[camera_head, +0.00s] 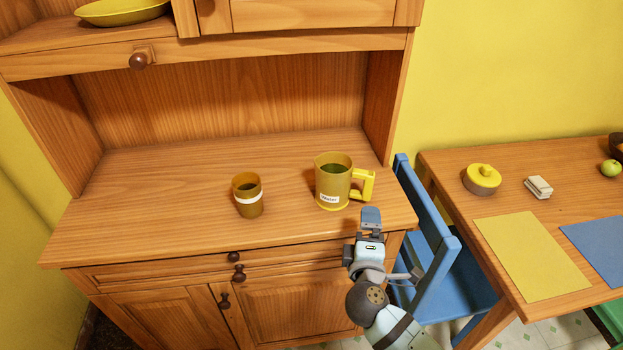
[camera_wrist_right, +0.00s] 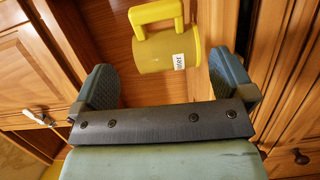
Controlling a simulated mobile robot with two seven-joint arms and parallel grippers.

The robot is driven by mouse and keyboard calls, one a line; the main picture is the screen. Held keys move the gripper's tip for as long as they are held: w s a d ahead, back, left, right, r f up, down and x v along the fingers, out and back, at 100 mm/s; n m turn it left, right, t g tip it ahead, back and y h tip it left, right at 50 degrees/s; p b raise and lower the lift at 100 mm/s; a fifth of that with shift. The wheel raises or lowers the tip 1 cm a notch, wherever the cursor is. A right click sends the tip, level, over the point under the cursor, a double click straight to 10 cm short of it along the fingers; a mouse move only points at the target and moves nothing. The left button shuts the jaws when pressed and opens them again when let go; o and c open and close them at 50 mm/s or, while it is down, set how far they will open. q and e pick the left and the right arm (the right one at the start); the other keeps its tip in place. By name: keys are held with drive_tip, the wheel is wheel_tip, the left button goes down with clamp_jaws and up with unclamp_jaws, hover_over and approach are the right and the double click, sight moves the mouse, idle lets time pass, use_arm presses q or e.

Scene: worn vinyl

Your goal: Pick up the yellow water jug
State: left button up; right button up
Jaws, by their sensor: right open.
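The yellow water jug (camera_head: 332,180) stands upright on the hutch counter, near its right front edge. It has a white label on its side and a bright yellow handle pointing right. My right gripper (camera_head: 370,222) is just in front of and to the right of the jug, by the counter's front edge. In the right wrist view the jug (camera_wrist_right: 165,55) shows ahead, between the two spread fingers of the open, empty gripper (camera_wrist_right: 165,78). The fingers appear apart from the jug. My left gripper is not in view.
An amber cup (camera_head: 247,196) with a white band stands left of the jug on the wooden hutch (camera_head: 150,215). The counter's left side is clear.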

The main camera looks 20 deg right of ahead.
sight(364, 189)
drive_tip(key=x, duration=0.5)
drive_tip(key=p+x, duration=0.1)
drive_tip(key=x, duration=0.2)
drive_tip(key=shift+w+r, duration=0.2)
drive_tip(key=shift+r, duration=0.15)
drive_tip(key=shift+w+d, duration=0.2)
drive_tip(key=shift+w, duration=0.25)
drive_tip(key=p+x, duration=0.1)
drive_tip(key=x, duration=0.3)
drive_tip(key=shift+w+d+f, duration=0.1)
drive_tip(key=shift+w+d, duration=0.05)
drive_tip(key=shift+w, duration=0.25)
drive_tip(key=c, duration=1)
drive_tip(key=shift+c, duration=0.5)
